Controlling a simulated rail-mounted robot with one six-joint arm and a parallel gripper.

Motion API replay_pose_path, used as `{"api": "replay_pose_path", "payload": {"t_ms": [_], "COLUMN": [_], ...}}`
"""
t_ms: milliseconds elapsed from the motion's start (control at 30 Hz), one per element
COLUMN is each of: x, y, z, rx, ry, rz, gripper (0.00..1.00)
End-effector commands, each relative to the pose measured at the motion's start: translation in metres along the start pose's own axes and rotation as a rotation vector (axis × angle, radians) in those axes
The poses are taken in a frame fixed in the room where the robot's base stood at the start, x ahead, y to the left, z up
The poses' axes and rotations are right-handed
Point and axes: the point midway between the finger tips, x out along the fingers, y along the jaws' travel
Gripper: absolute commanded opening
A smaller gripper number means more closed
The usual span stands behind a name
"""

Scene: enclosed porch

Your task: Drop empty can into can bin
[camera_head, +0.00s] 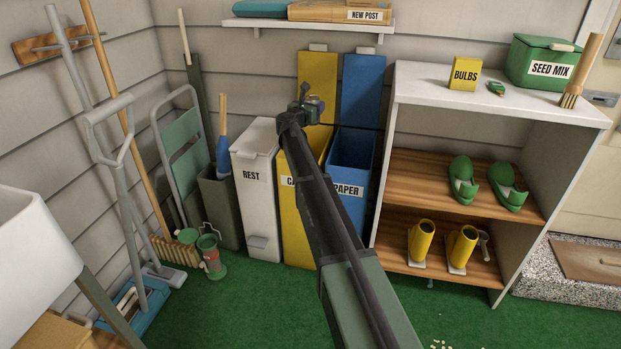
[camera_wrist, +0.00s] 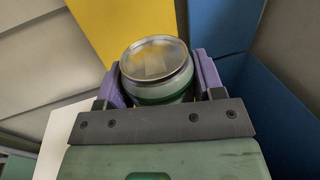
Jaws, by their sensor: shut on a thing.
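My gripper (camera_head: 309,103) is raised in front of the open yellow lid. In the wrist view the purple fingers of my gripper (camera_wrist: 157,85) are shut on a can (camera_wrist: 158,62) with a bare metal end and a green side. The can is small and partly hidden in the head view. The yellow bin (camera_head: 293,228), its label showing only "CA", stands below with its lid (camera_head: 317,70) up. My arm covers part of its front and mouth. In the wrist view the yellow lid (camera_wrist: 112,25) shows behind the can.
The blue PAPER bin (camera_head: 352,172), also open, adjoins on the right. The white REST bin (camera_head: 256,195) on the left is shut. A shelf unit (camera_head: 425,88) stands further right. A wall shelf (camera_head: 308,25) hangs above. Garden tools lean at the left.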

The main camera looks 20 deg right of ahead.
Motion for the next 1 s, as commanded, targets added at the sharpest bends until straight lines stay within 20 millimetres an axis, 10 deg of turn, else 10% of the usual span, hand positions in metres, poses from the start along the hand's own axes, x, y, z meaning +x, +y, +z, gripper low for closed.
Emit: {"api": "replay_pose_path", "payload": {"t_ms": [600, 900, 933, 1000], "x": [0.000, 0.000, 0.000, 0.000], "y": [0.000, 0.000, 0.000, 0.000], "z": [-0.061, -0.060, -0.060, -0.060], "rx": [0.000, 0.000, 0.000, 0.000], "ry": [0.000, 0.000, 0.000, 0.000], "rz": [0.000, 0.000, 0.000, 0.000], "gripper": [0.40, 0.40, 0.66, 0.77]}}
